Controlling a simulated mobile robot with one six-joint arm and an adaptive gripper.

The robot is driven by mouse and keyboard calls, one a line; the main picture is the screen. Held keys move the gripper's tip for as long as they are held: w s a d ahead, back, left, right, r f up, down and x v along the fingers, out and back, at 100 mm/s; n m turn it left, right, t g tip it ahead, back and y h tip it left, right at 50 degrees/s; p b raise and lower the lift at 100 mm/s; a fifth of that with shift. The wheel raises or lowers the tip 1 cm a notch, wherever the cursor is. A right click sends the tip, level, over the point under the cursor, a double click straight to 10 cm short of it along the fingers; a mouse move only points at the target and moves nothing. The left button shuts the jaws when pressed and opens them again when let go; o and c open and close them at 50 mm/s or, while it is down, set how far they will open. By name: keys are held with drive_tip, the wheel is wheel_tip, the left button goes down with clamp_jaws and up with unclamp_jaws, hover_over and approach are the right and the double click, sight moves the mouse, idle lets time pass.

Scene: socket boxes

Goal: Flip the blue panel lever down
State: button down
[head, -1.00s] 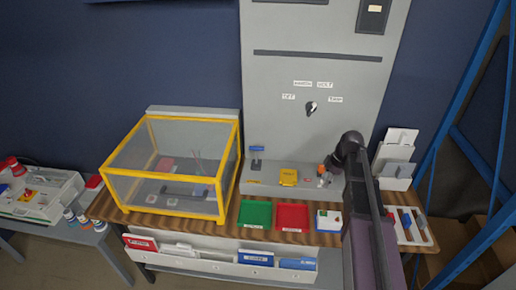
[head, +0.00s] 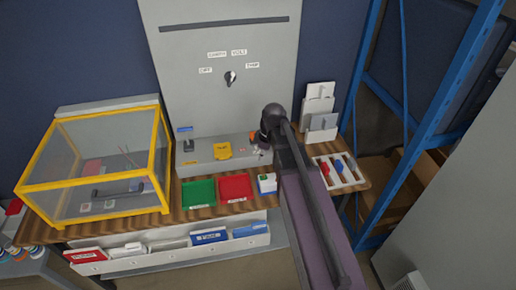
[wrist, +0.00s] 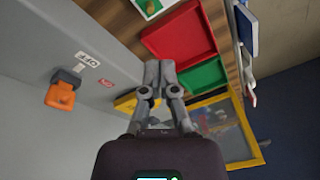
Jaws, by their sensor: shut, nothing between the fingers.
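The blue panel lever (head: 186,130) shows in the head view at the left end of the grey ledge, with a blue piece above a dark mount (head: 189,146). It cannot be made out in the wrist view. My gripper (wrist: 159,67) is shut and empty in the wrist view, above the ledge and trays. In the head view my arm reaches the right end of the ledge, well right of the blue lever, and mostly hides the gripper.
An orange lever (wrist: 61,95) beside an OFF label is left of my gripper in the wrist view. A yellow piece (head: 222,151) sits mid-ledge. Green (head: 198,193) and red (head: 235,187) trays lie in front. A yellow-framed clear case (head: 163,157) stands left of the ledge.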

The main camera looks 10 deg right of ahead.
drive_tip(key=s+m+h, duration=0.2)
drive_tip(key=s+m, duration=0.9)
drive_tip(key=m, duration=0.1)
drive_tip(key=shift+s+d+f, duration=0.2)
drive_tip(key=shift+s+d, duration=0.15)
